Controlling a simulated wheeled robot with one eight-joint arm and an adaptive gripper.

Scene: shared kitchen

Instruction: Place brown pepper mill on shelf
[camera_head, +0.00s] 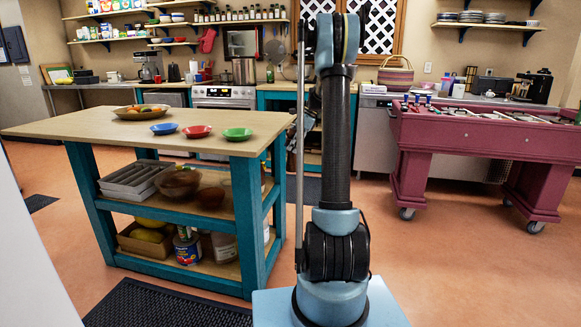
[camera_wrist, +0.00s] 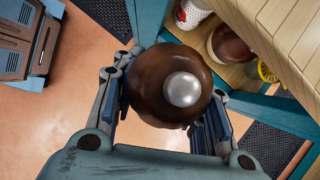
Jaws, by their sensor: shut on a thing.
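The brown pepper mill (camera_wrist: 150,75) shows in the wrist view from its top end, with a round dark brown head and a silver knob. My gripper (camera_wrist: 167,100) is shut on it, with a finger on either side. The mill's lower part is hidden under its head. A wooden shelf (camera_wrist: 275,30) with a teal frame lies to the right of the mill in the wrist view, apart from it. In the head view a teal island has a middle shelf (camera_head: 190,209) and a bottom shelf (camera_head: 215,268). My gripper and the mill cannot be made out there.
The island's middle shelf holds a grey tray (camera_head: 135,178) and bowls (camera_head: 178,184); its bottom shelf holds a box (camera_head: 145,242) and a can (camera_head: 187,247). Coloured dishes (camera_head: 196,131) sit on the island top (camera_head: 80,122). A foosball table (camera_head: 450,133) stands right. Open floor lies between.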

